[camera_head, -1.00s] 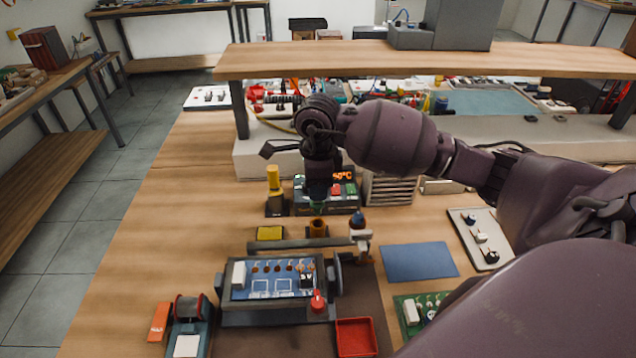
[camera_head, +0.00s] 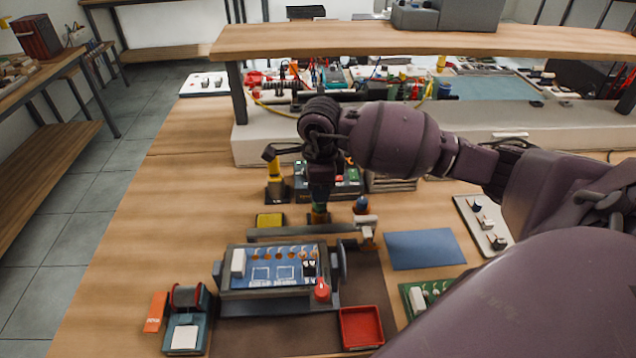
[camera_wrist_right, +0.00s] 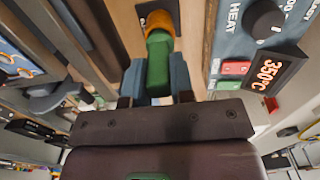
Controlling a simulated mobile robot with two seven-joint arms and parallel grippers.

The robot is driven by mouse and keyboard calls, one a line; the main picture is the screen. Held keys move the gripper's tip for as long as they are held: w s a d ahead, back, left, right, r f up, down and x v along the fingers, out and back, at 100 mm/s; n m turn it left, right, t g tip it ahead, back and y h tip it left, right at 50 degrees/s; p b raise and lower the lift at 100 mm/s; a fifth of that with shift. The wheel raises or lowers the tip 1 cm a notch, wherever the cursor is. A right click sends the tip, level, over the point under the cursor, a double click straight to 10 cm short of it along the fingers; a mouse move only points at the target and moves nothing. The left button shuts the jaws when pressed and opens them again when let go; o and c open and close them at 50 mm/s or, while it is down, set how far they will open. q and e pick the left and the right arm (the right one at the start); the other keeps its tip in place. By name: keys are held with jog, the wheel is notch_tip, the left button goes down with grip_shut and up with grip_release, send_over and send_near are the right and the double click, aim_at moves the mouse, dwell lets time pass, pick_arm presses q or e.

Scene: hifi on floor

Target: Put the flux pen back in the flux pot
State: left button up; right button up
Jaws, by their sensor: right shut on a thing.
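My right gripper (camera_head: 320,190) points straight down and is shut on the green flux pen (camera_head: 319,208). In the right wrist view the pen (camera_wrist_right: 158,65) stands between the two blue-grey fingers (camera_wrist_right: 159,80). The flux pot (camera_head: 320,218) is a small orange-brown cup on the bench, directly below the gripper. In the right wrist view the orange pot (camera_wrist_right: 157,20) lies right at the pen's far end. The pen's lower end overlaps the pot's mouth; I cannot tell how deep it is. My left gripper is not in view.
A soldering station (camera_wrist_right: 265,60) reading 350°C stands close behind the pot. A board holder (camera_head: 280,270) with a grey bar lies in front. A blue mat (camera_head: 424,250) lies right.

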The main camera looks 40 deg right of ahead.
jog(key=shift+f, duration=0.4)
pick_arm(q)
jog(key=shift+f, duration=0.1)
pick_arm(e)
jog(key=o, duration=1.5)
jog(key=shift+c, duration=0.2)
jog(key=shift+r, duration=0.1)
jog(key=shift+r+p, duration=1.5)
jog(key=shift+r, duration=1.95)
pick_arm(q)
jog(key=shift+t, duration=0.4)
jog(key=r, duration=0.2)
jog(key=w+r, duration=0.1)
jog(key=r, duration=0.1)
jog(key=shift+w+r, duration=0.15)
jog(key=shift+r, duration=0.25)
pick_arm(e)
jog(key=shift+f, duration=0.1)
